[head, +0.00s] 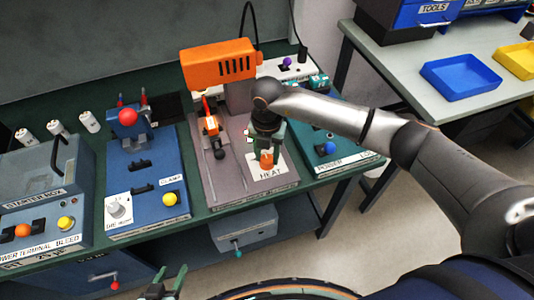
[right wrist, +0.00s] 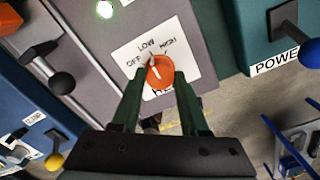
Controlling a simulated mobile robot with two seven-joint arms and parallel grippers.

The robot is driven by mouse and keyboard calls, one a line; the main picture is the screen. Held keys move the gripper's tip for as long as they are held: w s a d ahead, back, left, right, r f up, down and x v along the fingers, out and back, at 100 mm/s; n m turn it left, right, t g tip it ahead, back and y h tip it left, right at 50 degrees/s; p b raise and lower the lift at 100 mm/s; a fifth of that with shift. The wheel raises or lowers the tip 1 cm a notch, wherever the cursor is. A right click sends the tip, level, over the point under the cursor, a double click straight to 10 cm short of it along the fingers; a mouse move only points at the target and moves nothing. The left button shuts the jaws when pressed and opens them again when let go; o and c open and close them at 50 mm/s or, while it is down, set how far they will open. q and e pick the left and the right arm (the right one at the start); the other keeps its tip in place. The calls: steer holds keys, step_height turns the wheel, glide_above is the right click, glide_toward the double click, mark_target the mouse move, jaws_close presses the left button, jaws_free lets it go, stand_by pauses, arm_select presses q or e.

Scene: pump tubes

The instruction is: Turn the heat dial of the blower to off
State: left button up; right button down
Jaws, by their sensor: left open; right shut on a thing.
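The heat dial (right wrist: 160,76) of the blower is an orange knob on a white plate (right wrist: 185,35) marked OFF, LOW and HIGH. Its white pointer appears to point up and left, between OFF and LOW; the exact setting is hard to tell. My right gripper (right wrist: 158,88) is shut on the dial, one green finger on each side. In the head view the right gripper (head: 267,150) reaches down over the dial (head: 267,158), above the HEAT label. The blower (head: 218,63) has an orange housing. My left gripper (head: 165,285) is open and empty at the bottom edge, partly cut off.
A green light (right wrist: 104,8) glows on the blower panel. A black-knobbed lever (right wrist: 62,82) stands left of the dial. The blue-green POWER unit (head: 328,145) is close on the right, the blue clamp unit (head: 145,180) on the left.

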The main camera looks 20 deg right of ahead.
mark_target(267, 158)
steer(key=shift+n, duration=0.3)
steer(key=n+b, duration=0.3)
steer(key=n, duration=0.1)
steer(key=shift+f, duration=0.1)
steer(key=shift+n+b, duration=1.25)
steer(key=shift+n, duration=0.85)
steer(key=shift+r, duration=0.2)
steer(key=shift+c, duration=2.1)
jaws_free()
steer(key=shift+f, duration=0.1)
step_height(267, 158, up, 13)
steer(key=shift+f+b, duration=0.2)
steer(key=shift+b, duration=0.25)
